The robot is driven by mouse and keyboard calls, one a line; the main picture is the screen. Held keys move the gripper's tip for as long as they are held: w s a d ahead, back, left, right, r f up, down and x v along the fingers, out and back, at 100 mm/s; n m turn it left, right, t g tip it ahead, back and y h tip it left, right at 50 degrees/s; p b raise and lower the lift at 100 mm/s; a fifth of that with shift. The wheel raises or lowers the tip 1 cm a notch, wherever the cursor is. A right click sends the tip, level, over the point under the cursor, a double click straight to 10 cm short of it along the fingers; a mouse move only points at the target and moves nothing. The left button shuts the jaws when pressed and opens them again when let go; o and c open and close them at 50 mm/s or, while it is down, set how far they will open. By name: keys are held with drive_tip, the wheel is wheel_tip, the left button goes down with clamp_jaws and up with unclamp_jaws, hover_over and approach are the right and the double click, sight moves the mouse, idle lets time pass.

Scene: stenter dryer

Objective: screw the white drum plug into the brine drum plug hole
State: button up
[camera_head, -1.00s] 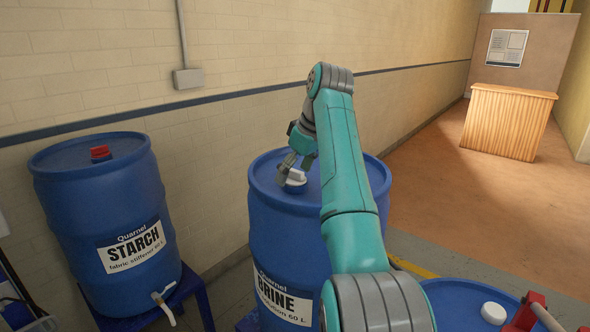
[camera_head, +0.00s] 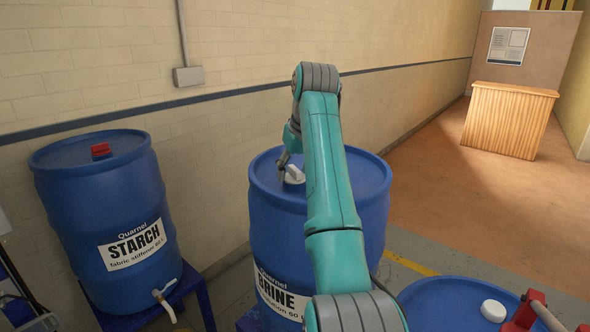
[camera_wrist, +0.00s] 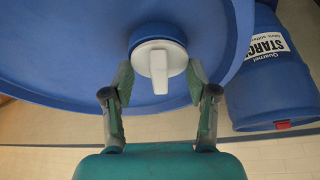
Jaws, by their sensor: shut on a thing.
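The white drum plug (camera_head: 294,174) sits upright at the raised blue plug hole on top of the blue brine drum (camera_head: 262,225).
A blue starch drum (camera_head: 100,205) with a red plug (camera_head: 101,150) stands on a blue stand at left. Another blue drum lid (camera_head: 440,300) with a white cap (camera_head: 494,312) is at lower right, beside a red-ended bar (camera_head: 525,312). A brick wall runs behind; floor is open at right.

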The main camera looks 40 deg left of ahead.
drive_tip(key=m+t, duration=0.1)
drive_tip(key=m, duration=0.2)
drive_tip(key=shift+a, duration=0.1)
drive_tip(key=shift+m+t+h, duration=0.3)
drive_tip(key=shift+m+h, duration=0.3)
drive_tip(key=shift+m, duration=0.5)
drive_tip(key=shift+m+h, duration=0.4)
drive_tip(key=shift+m, duration=0.8)
drive_tip(key=shift+m+t+h, duration=0.4)
drive_tip(key=shift+m+h, duration=0.1)
drive_tip(key=shift+m, duration=0.9)
